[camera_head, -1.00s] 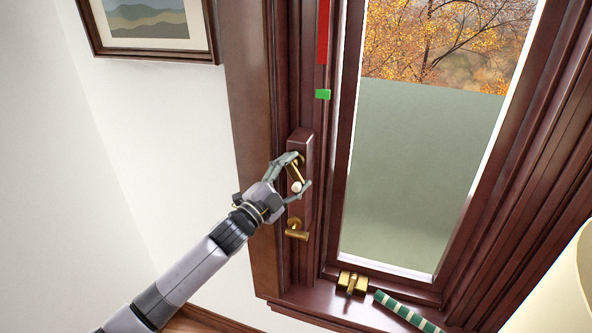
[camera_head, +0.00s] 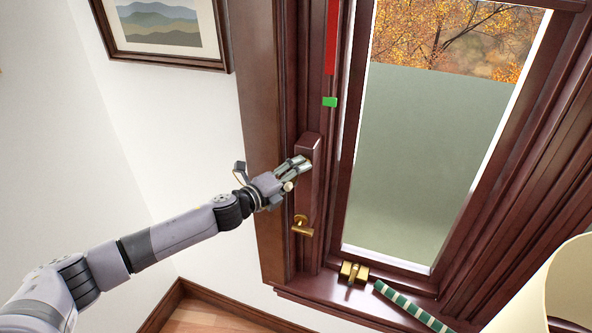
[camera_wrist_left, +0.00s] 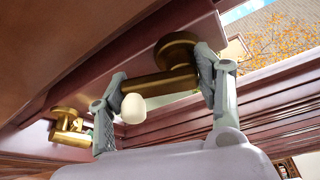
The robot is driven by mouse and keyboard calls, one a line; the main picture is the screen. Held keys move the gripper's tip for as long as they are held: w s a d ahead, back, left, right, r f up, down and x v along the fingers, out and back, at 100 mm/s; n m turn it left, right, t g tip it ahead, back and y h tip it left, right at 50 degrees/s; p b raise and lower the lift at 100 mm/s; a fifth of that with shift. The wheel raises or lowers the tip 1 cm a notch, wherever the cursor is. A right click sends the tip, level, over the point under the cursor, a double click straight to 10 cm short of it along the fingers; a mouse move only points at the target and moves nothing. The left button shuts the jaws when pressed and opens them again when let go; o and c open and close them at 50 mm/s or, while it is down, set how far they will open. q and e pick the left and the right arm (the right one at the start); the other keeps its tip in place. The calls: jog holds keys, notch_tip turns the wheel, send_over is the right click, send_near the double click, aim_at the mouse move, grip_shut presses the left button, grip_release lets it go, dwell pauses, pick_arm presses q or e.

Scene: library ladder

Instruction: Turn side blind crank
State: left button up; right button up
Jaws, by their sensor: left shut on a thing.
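The blind crank has a brass arm (camera_wrist_left: 160,84) with a white knob (camera_wrist_left: 133,108), and its round brass hub (camera_wrist_left: 178,52) sits on a dark wooden housing (camera_head: 312,195) on the window's left frame. My left gripper (camera_head: 297,175) is shut on the crank arm, coming from the left; in the left wrist view its fingers sit on either side of the arm. In the head view the gripper hides most of the crank, with the knob just below the fingers. The grey-green blind (camera_head: 430,150) covers the lower part of the window. My right gripper is not in view.
A brass handle (camera_head: 302,226) sits just below the crank. A brass latch (camera_head: 353,274) and a green-striped rod (camera_head: 410,305) are on the sill. A red strip (camera_head: 331,40) and green marker (camera_head: 330,102) are on the frame above. A cream lampshade (camera_head: 565,290) stands lower right.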

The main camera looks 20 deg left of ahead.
pick_arm(q)
jog(key=shift+a+m, duration=0.15)
jog(key=shift+m, duration=0.55)
jog(key=shift+s+f, duration=0.1)
jog(key=o, duration=1.1)
jog(key=shift+o, duration=0.2)
jog(key=v, duration=1.2)
jog(key=shift+r, duration=0.35)
